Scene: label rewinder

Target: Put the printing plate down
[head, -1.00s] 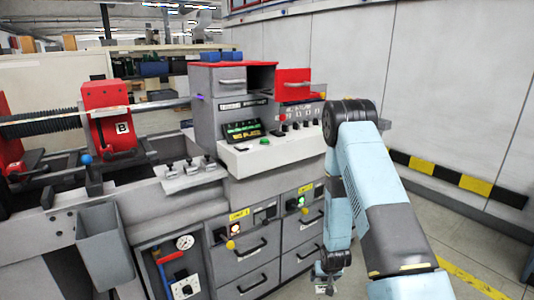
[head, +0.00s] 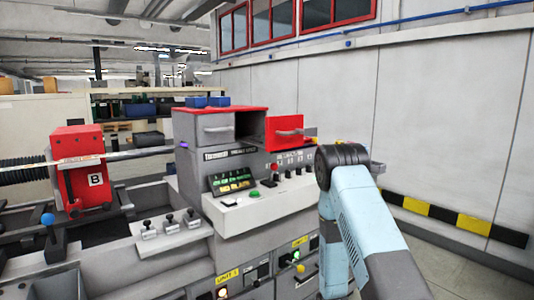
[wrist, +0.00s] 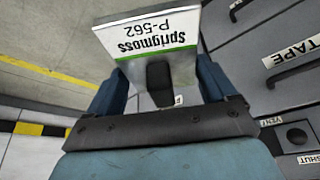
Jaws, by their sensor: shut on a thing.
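In the wrist view the printing plate (wrist: 185,24) is a pale panel with a green stripe, marked "Sprigmoss P-562", its lettering upside down. My gripper (wrist: 160,78) is shut on the plate, with blue fingers on either side of a dark grip piece at its lower edge. The plate is held in the air beside grey drawer fronts, above the floor. In the head view my arm is at the right, but the gripper and plate are out of frame.
The grey label rewinder (head: 190,150) fills the left and middle. A red-fronted drawer (head: 285,133) at its top stands open. Open floor (wrist: 50,55) lies left of the plate.

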